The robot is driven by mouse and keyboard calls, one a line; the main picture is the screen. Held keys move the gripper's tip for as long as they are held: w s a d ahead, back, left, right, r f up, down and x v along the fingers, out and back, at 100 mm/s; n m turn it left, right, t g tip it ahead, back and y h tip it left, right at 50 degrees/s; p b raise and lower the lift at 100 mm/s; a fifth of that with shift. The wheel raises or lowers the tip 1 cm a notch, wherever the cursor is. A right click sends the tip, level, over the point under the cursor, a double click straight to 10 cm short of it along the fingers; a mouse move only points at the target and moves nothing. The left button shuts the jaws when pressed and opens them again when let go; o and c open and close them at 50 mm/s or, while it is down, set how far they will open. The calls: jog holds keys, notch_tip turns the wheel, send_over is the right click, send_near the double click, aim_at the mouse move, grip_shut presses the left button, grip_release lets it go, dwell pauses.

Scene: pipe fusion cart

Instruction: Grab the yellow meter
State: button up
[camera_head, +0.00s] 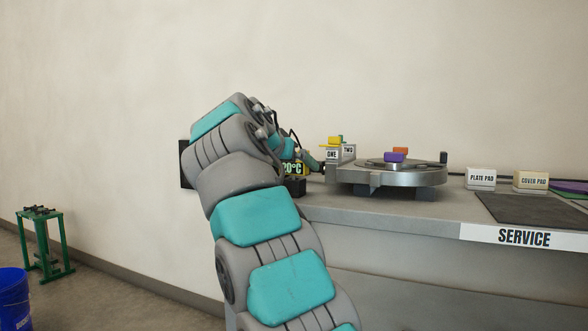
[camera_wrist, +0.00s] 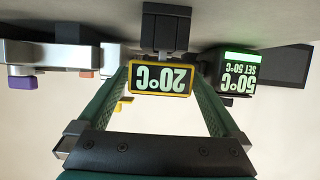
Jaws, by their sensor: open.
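The yellow meter (camera_wrist: 161,79) has a yellow frame and a dark screen reading 20°C. In the wrist view it appears upside down, between the two green fingers of my open gripper (camera_wrist: 162,72). A gap shows on each side, and I cannot tell how deep it sits between the fingers. A dark block (camera_wrist: 166,28) adjoins it. In the head view the meter (camera_head: 292,169) is at the left end of the bench, partly hidden by my arm. My gripper (camera_head: 309,160) shows only partly there, beside the meter.
A second display with a green bar reading 50°C (camera_wrist: 238,72) stands close to the meter. ONE and TWO blocks (camera_head: 340,153) and a round turntable (camera_head: 390,176) are to the right on the bench (camera_head: 400,212). PLATE PAD (camera_head: 480,179) and COVER PAD (camera_head: 530,182) boxes stand farther right.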

jog(key=c, duration=1.2)
jog(key=shift+r, duration=0.15)
notch_tip(320, 180, up, 4)
jog(key=p, duration=0.3)
jog(key=shift+p, duration=0.3)
jog(key=shift+s+d+f+b, duration=0.1)
jog(key=shift+s+f+b, duration=0.25)
jog(key=shift+b, duration=0.1)
jog(key=s+b, duration=0.2)
jog(key=s, duration=0.3)
jog(key=s+d+r+b, duration=0.1)
jog(key=s+b, duration=0.1)
jog(key=s, duration=0.3)
jog(key=s+d+b, duration=0.1)
jog(key=s+b, duration=0.1)
jog(key=s, duration=0.3)
jog(key=shift+d+r, duration=0.15)
jog(key=shift+r, duration=0.1)
